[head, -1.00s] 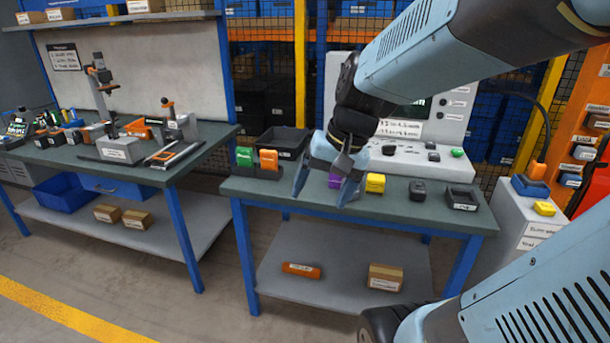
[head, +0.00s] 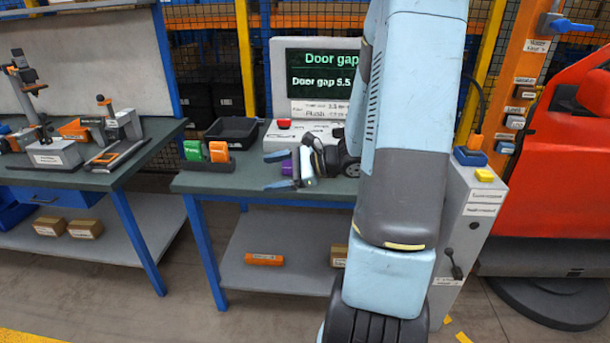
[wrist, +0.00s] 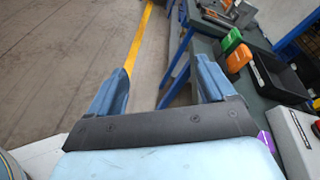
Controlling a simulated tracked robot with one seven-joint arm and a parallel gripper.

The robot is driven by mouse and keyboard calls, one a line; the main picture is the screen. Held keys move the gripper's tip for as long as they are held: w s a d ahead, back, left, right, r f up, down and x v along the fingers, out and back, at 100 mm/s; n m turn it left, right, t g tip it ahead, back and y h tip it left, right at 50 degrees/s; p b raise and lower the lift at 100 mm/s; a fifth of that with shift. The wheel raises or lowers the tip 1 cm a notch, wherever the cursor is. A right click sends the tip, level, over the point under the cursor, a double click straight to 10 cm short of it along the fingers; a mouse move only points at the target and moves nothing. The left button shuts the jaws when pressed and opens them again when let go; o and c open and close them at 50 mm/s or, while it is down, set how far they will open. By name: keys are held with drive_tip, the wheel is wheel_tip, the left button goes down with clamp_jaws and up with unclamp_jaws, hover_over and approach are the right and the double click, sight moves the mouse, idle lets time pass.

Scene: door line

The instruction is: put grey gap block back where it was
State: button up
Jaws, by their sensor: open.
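I cannot make out the grey gap block in any current view; my arm covers the right part of the bench, where a dark grey block stood earlier. My gripper (head: 278,171) is open and points left above the bench, near a purple block (head: 287,167). In the wrist view my gripper (wrist: 160,90) has nothing between its fingers, with floor and bench legs beyond. A dark holder (head: 228,167) at the bench's left end carries a green block (head: 194,150) and an orange block (head: 219,151). They also show in the wrist view, right of the fingers.
A black tray (head: 232,131) stands behind the holder. A screen (head: 318,75) and a red button (head: 284,124) are at the back. Another bench (head: 110,178) is left.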

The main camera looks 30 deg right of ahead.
drive_tip(key=w+d+f+m+t+h, duration=0.2)
drive_tip(key=d+f+m+t+h, duration=0.4)
drive_tip(key=d, duration=0.4)
drive_tip(key=w+d+f+m+t+h, duration=0.25)
drive_tip(key=d+f+m+t, duration=0.2)
drive_tip(key=d+m, duration=0.45)
drive_tip(key=shift+g+h, duration=0.25)
drive_tip(key=shift+g, duration=0.2)
drive_tip(key=w, duration=0.4)
drive_tip(key=w+a, duration=0.1)
drive_tip(key=w, duration=0.1)
drive_tip(key=shift+w+a, duration=0.1)
drive_tip(key=shift+w, duration=0.15)
drive_tip(key=shift+w+a, duration=0.25)
drive_tip(key=shift+w, duration=0.7)
drive_tip(key=shift+w+a, duration=0.3)
drive_tip(key=shift+w, duration=0.6)
drive_tip(key=shift+w+a, duration=0.25)
drive_tip(key=shift+w, duration=0.7)
drive_tip(key=shift+c, duration=0.5)
drive_tip(key=c, duration=1.2)
drive_tip(key=shift+r, duration=0.1)
